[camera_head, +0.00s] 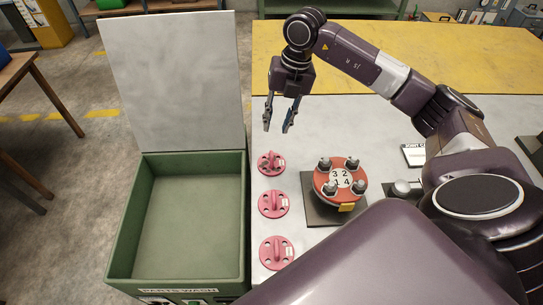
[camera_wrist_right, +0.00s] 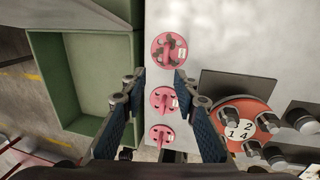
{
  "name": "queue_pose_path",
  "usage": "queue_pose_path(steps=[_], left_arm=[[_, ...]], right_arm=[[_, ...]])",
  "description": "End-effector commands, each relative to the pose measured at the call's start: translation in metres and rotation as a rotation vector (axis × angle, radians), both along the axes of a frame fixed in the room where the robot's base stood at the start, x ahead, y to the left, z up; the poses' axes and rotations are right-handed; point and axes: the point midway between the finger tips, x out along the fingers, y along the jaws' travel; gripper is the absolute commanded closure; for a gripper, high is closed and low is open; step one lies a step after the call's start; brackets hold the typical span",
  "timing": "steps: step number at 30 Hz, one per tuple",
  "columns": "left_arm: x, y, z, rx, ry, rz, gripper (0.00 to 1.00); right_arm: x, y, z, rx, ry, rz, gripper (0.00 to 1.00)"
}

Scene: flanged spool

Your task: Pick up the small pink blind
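Three pink blinds, each a round disc with holes and a raised grip, lie in a row on the grey tabletop: the far one (camera_head: 271,163), the middle one (camera_head: 273,203) and the near one (camera_head: 276,252). They also show in the right wrist view: far (camera_wrist_right: 169,50), middle (camera_wrist_right: 163,100), near (camera_wrist_right: 160,135). I cannot tell surely which is the small one. The far one looks largest in the wrist view but smallest in the head view. My right gripper (camera_head: 279,126) is open and empty, in the air above the table, apart from the blinds. My left gripper is out of view.
A red-orange flanged spool (camera_head: 323,180) with several bolts and numbers stands on a dark plate right of the blinds. A green parts-wash bin (camera_head: 118,245) with its lid raised stands left of the table. A yellow surface (camera_head: 425,60) lies behind.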

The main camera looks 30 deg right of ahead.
Motion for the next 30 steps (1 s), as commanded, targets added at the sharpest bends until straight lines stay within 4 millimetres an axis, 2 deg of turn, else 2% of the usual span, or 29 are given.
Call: queue_pose_path(steps=[1, 6, 12, 17, 23, 30], left_arm=[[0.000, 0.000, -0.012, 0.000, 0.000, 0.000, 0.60], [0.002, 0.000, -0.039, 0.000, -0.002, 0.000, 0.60], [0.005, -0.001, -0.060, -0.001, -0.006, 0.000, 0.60], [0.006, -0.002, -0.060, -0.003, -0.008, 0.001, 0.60], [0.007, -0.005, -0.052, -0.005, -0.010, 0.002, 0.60], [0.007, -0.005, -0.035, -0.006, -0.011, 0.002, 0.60]], right_arm=[[0.000, 0.000, -0.012, 0.000, 0.000, 0.000, 0.72], [0.000, 0.000, -0.039, 0.000, 0.000, 0.000, 0.72], [0.000, 0.000, -0.060, 0.000, 0.000, 0.000, 0.72], [0.000, 0.001, -0.068, -0.001, 0.003, -0.001, 0.72], [0.003, 0.005, -0.088, 0.001, 0.003, 0.002, 0.72], [0.007, 0.010, -0.121, 0.000, 0.005, 0.000, 0.72]])
